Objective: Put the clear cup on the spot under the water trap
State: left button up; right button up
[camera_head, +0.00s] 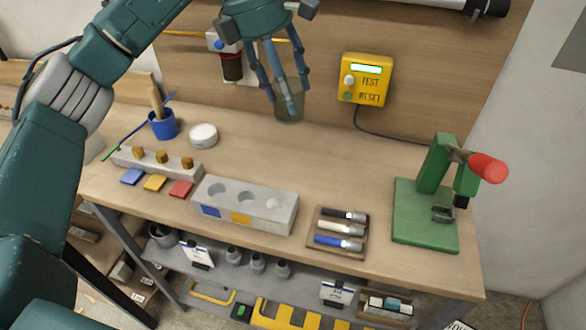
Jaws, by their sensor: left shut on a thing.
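My left gripper (283,100) points down from the top of the view and is shut on the clear cup (289,108). The cup is see-through and hard to make out; it hangs at the fingertips in front of the back panel, over the rear of the workbench. The water trap (231,66) is on the back panel just left of the gripper, with a dark red-brown bowl and a blue round mark. The spot under it is not clearly visible. My right gripper is not in view.
A white round tin (203,136) and a blue cup with tools (163,125) stand left of the gripper. A grey block with round holes (245,205) is in front. A yellow test box (364,80) and a green press (428,215) are right. The bench's middle is clear.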

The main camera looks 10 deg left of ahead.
aim_at(284, 117)
pick_arm(q)
jog(key=f, duration=0.4)
jog(key=f+p, duration=0.1)
jog(key=f, duration=0.1)
jog(key=shift+s+a+f, duration=0.1)
jog(key=shift+a+f, duration=0.25)
notch_tip(284, 117, down, 12)
jog(key=shift+d+r+p, duration=0.1)
jog(key=shift+d+p, duration=0.05)
jog(key=shift+p, duration=0.9)
jog(key=shift+f, duration=0.4)
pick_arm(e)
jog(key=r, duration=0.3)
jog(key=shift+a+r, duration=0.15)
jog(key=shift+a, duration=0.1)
